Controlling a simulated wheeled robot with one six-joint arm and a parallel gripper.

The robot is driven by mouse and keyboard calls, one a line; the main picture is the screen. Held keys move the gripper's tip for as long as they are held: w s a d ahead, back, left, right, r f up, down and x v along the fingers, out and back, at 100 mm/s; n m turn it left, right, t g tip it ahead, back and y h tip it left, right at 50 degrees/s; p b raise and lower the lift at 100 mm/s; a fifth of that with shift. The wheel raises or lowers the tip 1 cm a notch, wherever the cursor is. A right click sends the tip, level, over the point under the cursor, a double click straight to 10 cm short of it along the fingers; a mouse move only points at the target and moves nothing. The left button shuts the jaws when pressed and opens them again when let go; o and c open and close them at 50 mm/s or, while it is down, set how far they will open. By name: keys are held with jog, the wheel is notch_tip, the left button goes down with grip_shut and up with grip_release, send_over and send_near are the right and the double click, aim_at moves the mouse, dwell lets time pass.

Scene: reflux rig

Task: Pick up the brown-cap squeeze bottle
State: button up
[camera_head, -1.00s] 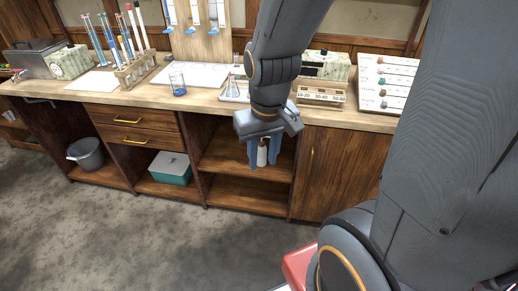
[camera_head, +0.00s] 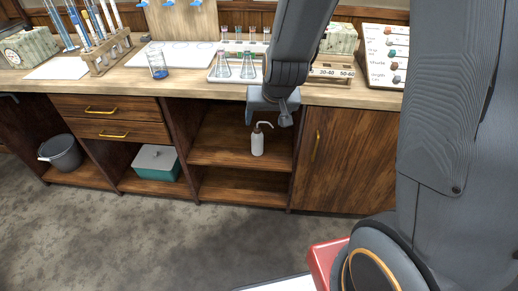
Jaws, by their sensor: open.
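The squeeze bottle (camera_head: 257,144) is white with a dark brownish cap and a thin bent spout leaning right. It stands upright on the middle shelf of the open cabinet bay. My gripper (camera_head: 265,106) is open, in front of the counter edge and just above the bottle in the picture.
The wooden counter (camera_head: 190,90) overhangs the shelf. On it are a beaker of blue liquid (camera_head: 157,65), conical flasks (camera_head: 248,66) on a white tray and a tube rack (camera_head: 108,57). A teal box (camera_head: 155,164) sits in the bay left. A closed door (camera_head: 345,155) is right.

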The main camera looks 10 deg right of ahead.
jog(key=w+a+f+m+t+h+b, duration=0.1)
jog(key=w+a+f+t+b, duration=0.15)
jog(key=w+f+b, duration=0.7)
jog(key=m+t+h+b, duration=0.3)
jog(key=t+h+b, duration=0.25)
jog(key=b, duration=0.45)
send_over(255, 141)
jog(key=s+a, duration=0.3)
jog(key=s, duration=0.1)
notch_tip(255, 141, down, 20)
jog(key=f+b, duration=0.1)
jog(key=f+t+h+b, duration=0.1)
jog(key=f, duration=0.1)
jog(key=f+t+h+b, duration=0.1)
jog(key=b, duration=0.1)
jog(key=shift+s+d+f+h, duration=0.1)
jog(key=shift+d+f+h, duration=0.2)
jog(key=shift+d, duration=0.1)
jog(key=shift+x, duration=0.95)
jog(key=x, duration=0.2)
jog(key=b+x, duration=0.1)
jog(key=x, duration=0.2)
jog(key=shift+w+d+f+b, duration=0.2)
jog(key=shift+w+f+b, duration=0.05)
jog(key=shift+w+b, duration=0.1)
jog(key=c, duration=0.8)
